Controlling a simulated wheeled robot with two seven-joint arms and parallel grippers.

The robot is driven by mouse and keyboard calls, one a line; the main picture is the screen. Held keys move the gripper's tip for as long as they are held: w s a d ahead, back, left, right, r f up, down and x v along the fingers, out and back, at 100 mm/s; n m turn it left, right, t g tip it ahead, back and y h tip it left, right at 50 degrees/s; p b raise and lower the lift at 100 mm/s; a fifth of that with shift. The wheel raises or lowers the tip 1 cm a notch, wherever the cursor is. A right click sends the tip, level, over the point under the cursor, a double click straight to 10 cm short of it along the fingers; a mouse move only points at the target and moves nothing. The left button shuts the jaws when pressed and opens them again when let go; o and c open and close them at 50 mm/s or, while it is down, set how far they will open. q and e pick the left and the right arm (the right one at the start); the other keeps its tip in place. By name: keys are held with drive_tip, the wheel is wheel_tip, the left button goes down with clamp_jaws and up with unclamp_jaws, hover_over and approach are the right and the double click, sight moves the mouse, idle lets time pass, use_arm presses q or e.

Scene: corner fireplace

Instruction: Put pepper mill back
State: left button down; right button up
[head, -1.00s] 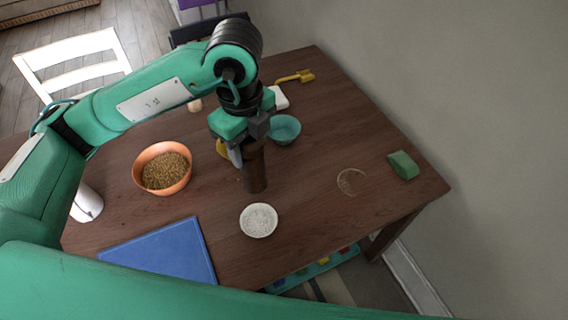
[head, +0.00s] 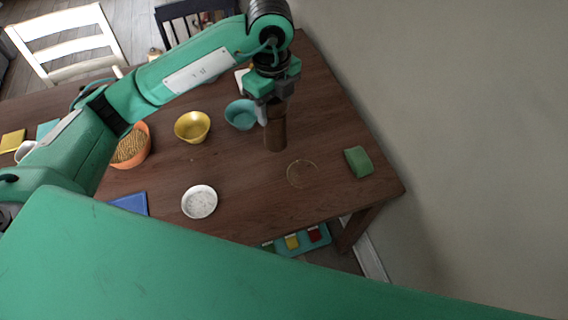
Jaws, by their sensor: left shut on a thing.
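The pepper mill (head: 276,132) is a dark brown upright cylinder. My left gripper (head: 269,108) is shut on its upper part, coming from above. I cannot tell whether the mill's base touches the table or hangs just above it. A thin pale ring outline (head: 302,173) is marked on the brown table (head: 245,165), just right of and nearer than the mill's base. The ring is empty. My right gripper is not in view.
A teal bowl (head: 241,114) stands close left of the mill, with a yellow bowl (head: 192,127) beyond it. A white dish (head: 199,202) is nearer, and a green block (head: 358,161) lies right of the ring near the table's edge. An orange bowl (head: 131,147) is partly hidden by my arm.

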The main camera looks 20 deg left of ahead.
sight(274, 144)
use_arm(q)
wheel_tip(274, 144, down, 5)
drive_tip(key=shift+s+a+f, duration=0.1)
wheel_tip(274, 144, down, 8)
drive_tip(key=shift+f+p, duration=0.1)
drive_tip(key=shift+p, duration=0.5)
wheel_tip(274, 144, down, 5)
drive_tip(key=shift+f, duration=0.2)
drive_tip(key=c, duration=0.8)
unclamp_jaws()
drive_tip(key=shift+p, duration=0.3)
drive_tip(key=shift+o, duration=0.8)
drive_tip(key=shift+r, duration=0.1)
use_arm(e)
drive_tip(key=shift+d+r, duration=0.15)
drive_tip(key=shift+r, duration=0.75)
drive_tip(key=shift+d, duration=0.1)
